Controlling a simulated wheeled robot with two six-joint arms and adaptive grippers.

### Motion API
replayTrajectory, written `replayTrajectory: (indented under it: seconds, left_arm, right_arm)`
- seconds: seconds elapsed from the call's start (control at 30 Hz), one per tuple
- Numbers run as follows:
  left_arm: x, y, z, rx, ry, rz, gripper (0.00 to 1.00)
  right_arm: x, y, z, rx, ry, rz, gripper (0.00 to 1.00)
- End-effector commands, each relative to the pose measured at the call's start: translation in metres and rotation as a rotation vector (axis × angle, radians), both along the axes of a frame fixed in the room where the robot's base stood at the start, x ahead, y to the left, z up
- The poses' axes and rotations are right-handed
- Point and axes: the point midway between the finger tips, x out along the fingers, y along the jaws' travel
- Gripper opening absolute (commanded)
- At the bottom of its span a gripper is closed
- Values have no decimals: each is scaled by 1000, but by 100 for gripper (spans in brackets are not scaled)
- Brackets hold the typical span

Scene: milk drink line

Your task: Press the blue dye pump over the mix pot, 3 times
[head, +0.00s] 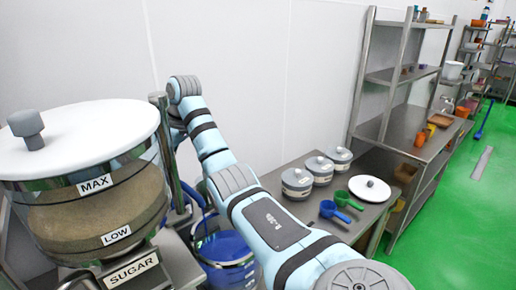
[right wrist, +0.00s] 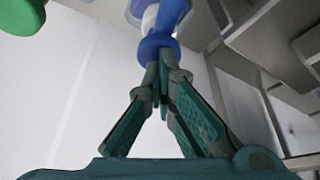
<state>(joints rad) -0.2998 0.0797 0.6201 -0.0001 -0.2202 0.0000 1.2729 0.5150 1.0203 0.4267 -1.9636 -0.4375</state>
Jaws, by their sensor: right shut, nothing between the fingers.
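In the right wrist view, a blue part (right wrist: 157,46), which looks like the blue dye pump, is straight beyond my right gripper (right wrist: 161,68). The gripper's fingers are shut with nothing between them. Their tips are at the blue part's near end; I cannot tell whether they touch it. The right gripper's fingertips are hidden there. My left gripper is out of view.
A large sugar container (head: 95,185) with a white lid fills the left. A side table holds several grey lidded pots (head: 297,182), a blue scoop (head: 333,211), a green scoop (head: 348,200) and a white lid (head: 370,188). Steel shelves (head: 405,75) stand behind.

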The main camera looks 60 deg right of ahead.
Motion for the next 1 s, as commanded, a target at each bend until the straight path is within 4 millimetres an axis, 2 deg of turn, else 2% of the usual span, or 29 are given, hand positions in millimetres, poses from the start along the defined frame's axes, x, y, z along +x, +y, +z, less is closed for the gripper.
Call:
replayTrajectory:
  seconds: [0.23,0.53,1.0]
  left_arm:
    - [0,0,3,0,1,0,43]
    - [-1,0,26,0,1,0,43]
    - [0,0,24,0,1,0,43]
  right_arm:
    - [-1,0,1,1,8,0,0]
    - [-1,0,26,1,7,0,0]
    - [0,0,25,1,4,1,0]
